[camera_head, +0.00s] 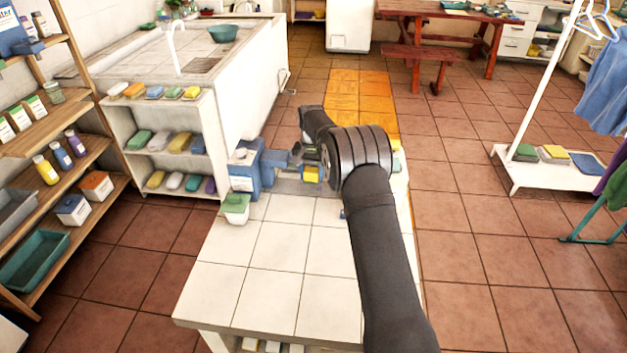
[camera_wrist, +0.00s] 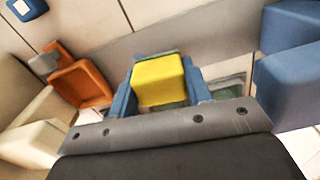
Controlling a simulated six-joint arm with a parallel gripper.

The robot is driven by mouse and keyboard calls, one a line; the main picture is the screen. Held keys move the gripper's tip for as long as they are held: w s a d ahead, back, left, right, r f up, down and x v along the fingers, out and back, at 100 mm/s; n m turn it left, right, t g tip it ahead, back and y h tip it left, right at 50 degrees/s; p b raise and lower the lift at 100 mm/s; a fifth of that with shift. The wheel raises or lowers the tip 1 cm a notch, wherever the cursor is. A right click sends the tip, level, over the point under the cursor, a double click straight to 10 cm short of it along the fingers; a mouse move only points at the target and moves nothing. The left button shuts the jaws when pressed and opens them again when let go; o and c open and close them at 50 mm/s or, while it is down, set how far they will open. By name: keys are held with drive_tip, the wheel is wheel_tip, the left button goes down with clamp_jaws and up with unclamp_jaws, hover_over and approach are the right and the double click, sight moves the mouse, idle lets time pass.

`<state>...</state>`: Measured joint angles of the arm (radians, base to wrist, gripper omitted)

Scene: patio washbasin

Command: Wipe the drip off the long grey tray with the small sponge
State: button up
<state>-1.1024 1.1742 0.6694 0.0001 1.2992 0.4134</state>
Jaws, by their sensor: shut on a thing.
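My gripper (camera_head: 311,174) is shut on the small yellow sponge (camera_wrist: 158,80), with a blue finger on each side of it. The sponge also shows in the head view (camera_head: 312,174), partly behind my wrist. The long grey tray (camera_wrist: 225,42) runs slantwise beneath the sponge in the wrist view. In the head view only a little of the grey tray (camera_head: 287,187) shows near the gripper. A dull greenish patch (camera_wrist: 228,88) lies right of the sponge; I cannot tell if it is the drip. Whether the sponge touches the tray is unclear.
An orange container (camera_wrist: 80,84) lies left of the sponge, with blue blocks (camera_wrist: 290,78) at the right. A blue-and-white container (camera_head: 243,172) and a green-lidded tub (camera_head: 235,206) stand at the left edge of the white tiled counter (camera_head: 265,265). The counter's front is clear.

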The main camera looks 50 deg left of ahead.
drive_tip(key=shift+r, duration=2.55)
